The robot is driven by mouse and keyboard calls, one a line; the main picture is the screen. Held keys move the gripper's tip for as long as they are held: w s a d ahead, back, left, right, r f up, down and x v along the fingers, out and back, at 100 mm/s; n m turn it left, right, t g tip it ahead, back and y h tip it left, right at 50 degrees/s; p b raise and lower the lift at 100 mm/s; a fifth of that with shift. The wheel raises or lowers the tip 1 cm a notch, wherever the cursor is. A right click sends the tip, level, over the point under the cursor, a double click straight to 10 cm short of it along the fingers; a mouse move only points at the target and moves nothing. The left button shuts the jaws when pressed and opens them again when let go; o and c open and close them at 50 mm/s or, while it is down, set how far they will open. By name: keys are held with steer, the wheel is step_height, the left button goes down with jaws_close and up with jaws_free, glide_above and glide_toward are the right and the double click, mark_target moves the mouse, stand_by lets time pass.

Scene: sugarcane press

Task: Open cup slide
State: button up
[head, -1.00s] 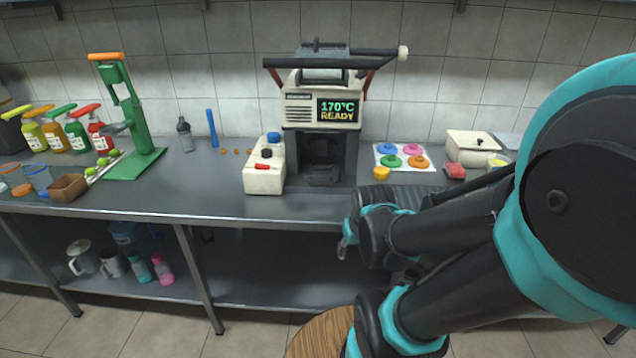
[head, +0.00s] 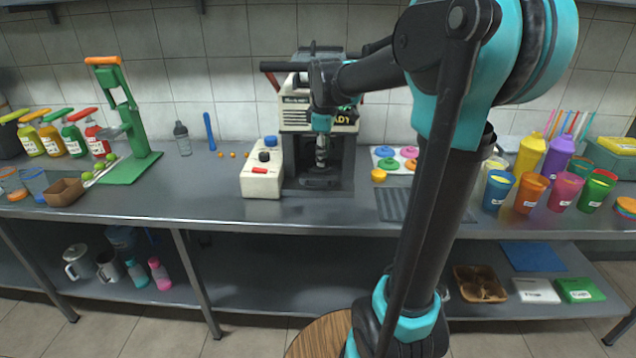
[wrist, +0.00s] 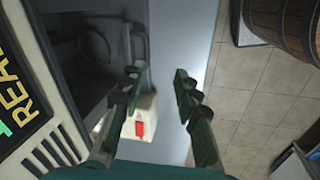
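The cup sealer (head: 296,112) stands on the counter against the tiled wall, its lit display partly hidden by my arm. Its dark cup slide (head: 318,180) appears at the bottom of the bay, partly behind my gripper. In the wrist view a dark round ring (wrist: 92,46) shows inside the bay, probably part of the slide. My gripper (head: 321,158) points down in front of the bay. The wrist view shows my gripper (wrist: 158,74) with its two fingers apart and nothing between them. I cannot tell whether it touches the slide.
A white control box (head: 262,175) with a red switch stands just left of the sealer. A lid mat (head: 401,167) and a dark ridged mat (head: 395,204) lie to the right. Coloured cups (head: 530,192) stand farther right. The counter front before the sealer is clear.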

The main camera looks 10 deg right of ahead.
mark_target(318, 187)
steer(key=w+a+r+n, duration=0.1)
steer(key=w+r+n, duration=0.2)
steer(key=w, duration=0.1)
steer(key=x, duration=1.1)
steer(key=s+x, duration=0.1)
steer(key=x, duration=0.5)
steer(key=shift+d+f, duration=0.1)
steer(key=shift+f, duration=0.05)
jaws_close()
